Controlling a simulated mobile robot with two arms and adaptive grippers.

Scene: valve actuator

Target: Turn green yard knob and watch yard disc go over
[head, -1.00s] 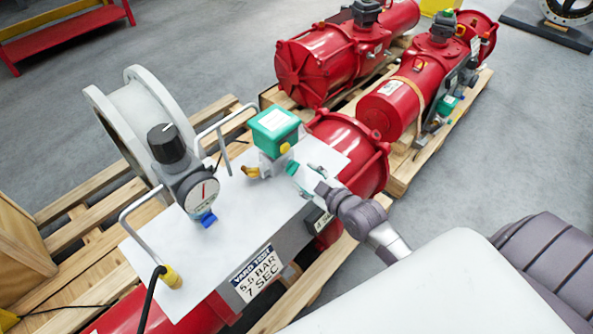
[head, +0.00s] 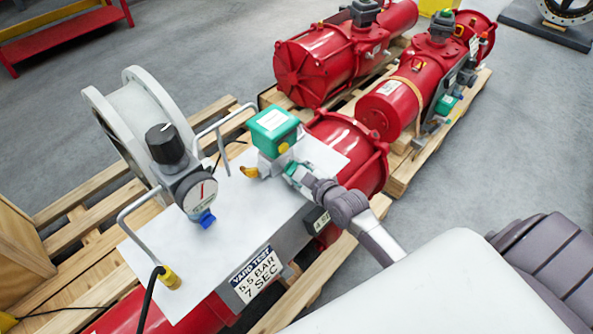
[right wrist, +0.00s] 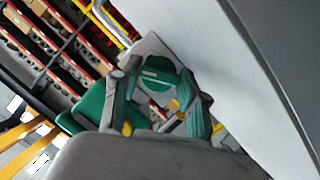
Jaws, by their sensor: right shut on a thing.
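The green knob (right wrist: 157,73), round with a pale bar mark, shows between the fingers of my right gripper (right wrist: 160,105) in the right wrist view. In the head view my right gripper (head: 294,173) is shut at the lower right of the green box (head: 273,131), and it hides the knob there. The gripper is shut on the knob. My left gripper is not in view.
A white plate (head: 222,230) tops the red actuator on a wooden pallet. A black-topped regulator (head: 165,144) and two bent metal handles stand on its left part. More red actuators (head: 325,70) lie on pallets behind.

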